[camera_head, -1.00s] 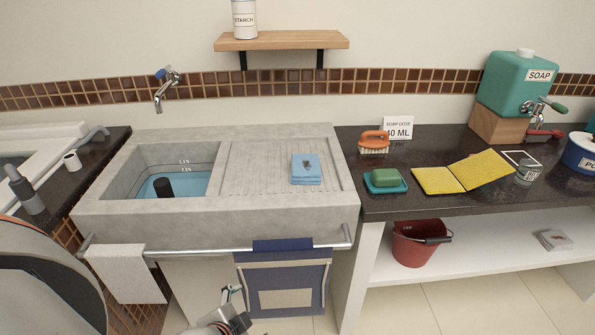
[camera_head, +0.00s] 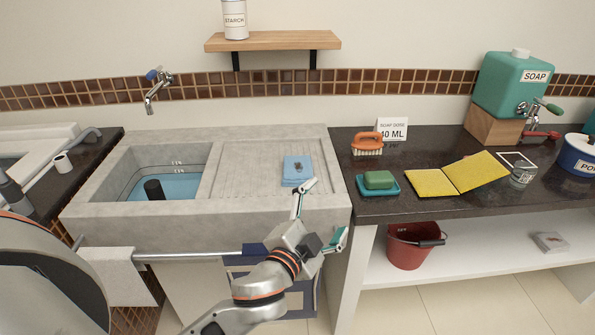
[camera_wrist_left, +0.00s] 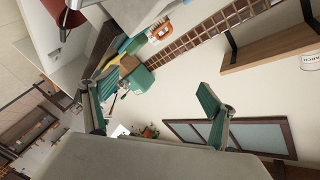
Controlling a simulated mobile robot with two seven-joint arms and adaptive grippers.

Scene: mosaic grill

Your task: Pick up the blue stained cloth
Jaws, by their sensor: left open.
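The blue stained cloth (camera_head: 297,170) lies folded on the ribbed washboard part of the stone sink, with a dark stain on top. My left gripper (camera_head: 322,212) is open and empty in front of the sink's front edge, just below and right of the cloth. One finger reaches up close to the cloth's near right corner; I cannot tell whether it touches. In the left wrist view the open green-padded fingers (camera_wrist_left: 155,112) show with nothing between them, and the cloth is not visible there. My right gripper is not in view.
The stone sink (camera_head: 90,208) has a basin of blue water at left and a front rail with a white towel (camera_head: 118,275). On the dark counter are a green soap dish (camera_head: 392,188), a brush (camera_head: 367,143) and yellow cloths (camera_head: 430,182). A red bucket (camera_head: 408,250) stands below.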

